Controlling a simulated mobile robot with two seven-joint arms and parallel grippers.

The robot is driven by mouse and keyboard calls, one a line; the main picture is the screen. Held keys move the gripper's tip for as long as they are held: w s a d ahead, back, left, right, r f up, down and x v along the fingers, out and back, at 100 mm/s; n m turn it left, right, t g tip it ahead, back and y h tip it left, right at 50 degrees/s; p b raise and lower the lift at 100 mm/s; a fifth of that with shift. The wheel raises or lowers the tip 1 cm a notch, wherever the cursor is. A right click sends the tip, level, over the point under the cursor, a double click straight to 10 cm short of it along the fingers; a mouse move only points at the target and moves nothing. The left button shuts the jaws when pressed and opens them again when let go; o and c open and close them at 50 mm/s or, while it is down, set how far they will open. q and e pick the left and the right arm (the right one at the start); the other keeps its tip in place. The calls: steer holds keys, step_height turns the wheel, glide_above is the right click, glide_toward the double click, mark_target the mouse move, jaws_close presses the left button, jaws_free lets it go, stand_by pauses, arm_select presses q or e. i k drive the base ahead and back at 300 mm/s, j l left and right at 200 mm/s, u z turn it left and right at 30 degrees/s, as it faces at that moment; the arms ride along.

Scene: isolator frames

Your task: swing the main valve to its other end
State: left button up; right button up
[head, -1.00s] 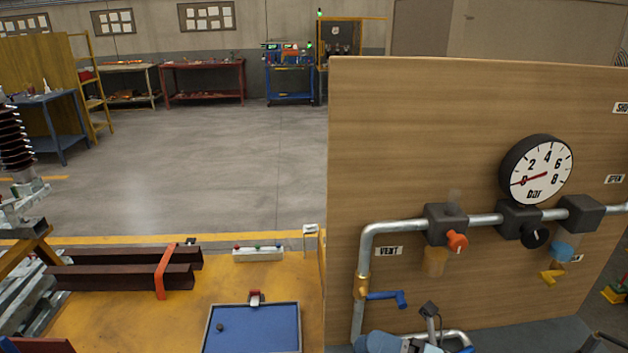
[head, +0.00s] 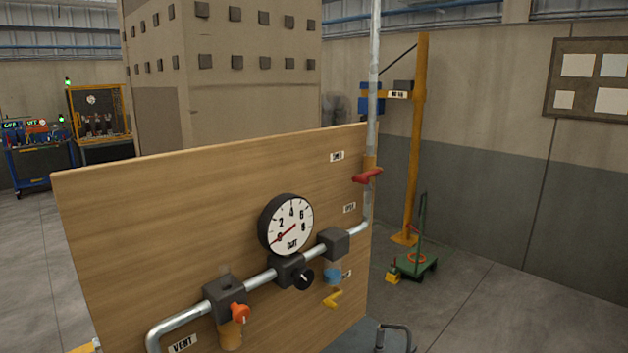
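A red lever (head: 367,176) sits on the upright pipe (head: 373,80) at the right edge of the wooden panel (head: 150,200). It lies roughly across the pipe. A small label, apparently SHUT (head: 337,156), is on the panel to its upper left, and another, apparently OPEN (head: 349,208), to its lower left. No label names this lever as the main valve. The round gauge (head: 286,224) has its red needle near the low end. Neither gripper is in view.
An orange knob (head: 240,313), a black knob (head: 303,279), a blue knob (head: 332,275) and a yellow lever (head: 332,299) are on or by the panel's lower piping. A green cart (head: 415,266) and a yellow post (head: 416,140) stand behind on the right. Floor there is partly clear.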

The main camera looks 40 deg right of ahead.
mark_target(363, 179)
steer(key=z, duration=1.55)
